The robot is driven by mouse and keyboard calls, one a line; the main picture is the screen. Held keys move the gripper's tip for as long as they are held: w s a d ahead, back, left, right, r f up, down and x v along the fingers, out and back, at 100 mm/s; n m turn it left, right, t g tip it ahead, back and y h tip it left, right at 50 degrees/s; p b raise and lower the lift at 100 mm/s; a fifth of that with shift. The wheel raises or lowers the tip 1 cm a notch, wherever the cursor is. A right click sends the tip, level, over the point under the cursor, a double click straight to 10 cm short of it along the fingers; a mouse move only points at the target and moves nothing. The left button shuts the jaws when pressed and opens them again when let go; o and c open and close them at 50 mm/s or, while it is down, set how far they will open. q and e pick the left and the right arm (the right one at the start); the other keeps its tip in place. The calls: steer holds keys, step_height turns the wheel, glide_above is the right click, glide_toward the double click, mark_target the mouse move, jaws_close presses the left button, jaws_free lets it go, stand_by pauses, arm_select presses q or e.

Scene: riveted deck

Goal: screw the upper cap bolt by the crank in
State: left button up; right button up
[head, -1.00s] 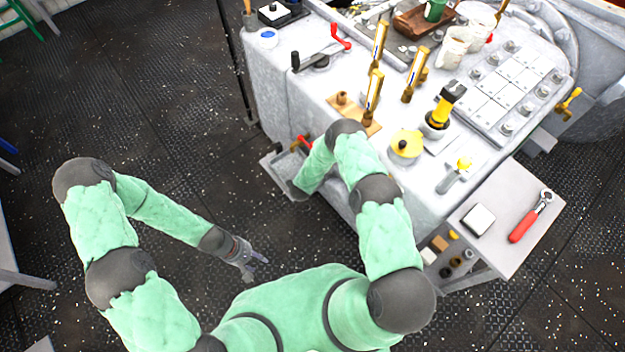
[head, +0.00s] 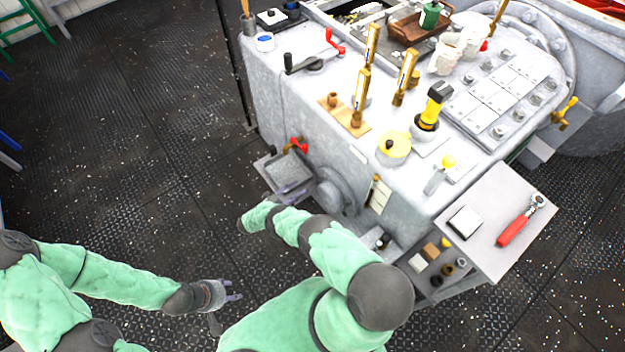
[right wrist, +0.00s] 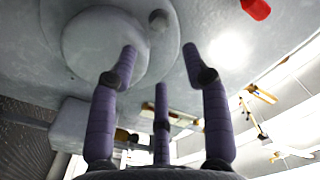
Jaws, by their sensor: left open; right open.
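A round grey cap on a flange (head: 335,190) sits on the side of the grey machine (head: 300,120) in the head view. In the right wrist view a round cap (right wrist: 105,45) fills the upper left, with a small bolt head (right wrist: 158,20) on the flange beside it. My right gripper (right wrist: 160,65) is open and empty, its three purple fingers pointing toward the flange; contact cannot be told. In the head view my right gripper (head: 284,197) is partly hidden by its arm. My left gripper (head: 234,297) is open and empty over the floor.
A red valve handle (head: 298,144) and a small ledge (head: 285,175) stick out left of the flange. A side table (head: 485,245) with a red-handled ratchet (head: 520,222) stands at right, over a shelf of small parts.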

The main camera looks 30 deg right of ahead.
mark_target(320, 176)
steer(key=d, duration=0.7)
steer(key=w+d, duration=0.1)
steer(key=d, duration=0.2)
steer(key=shift+d, duration=0.15)
steer(key=shift+s, duration=0.1)
jaws_close()
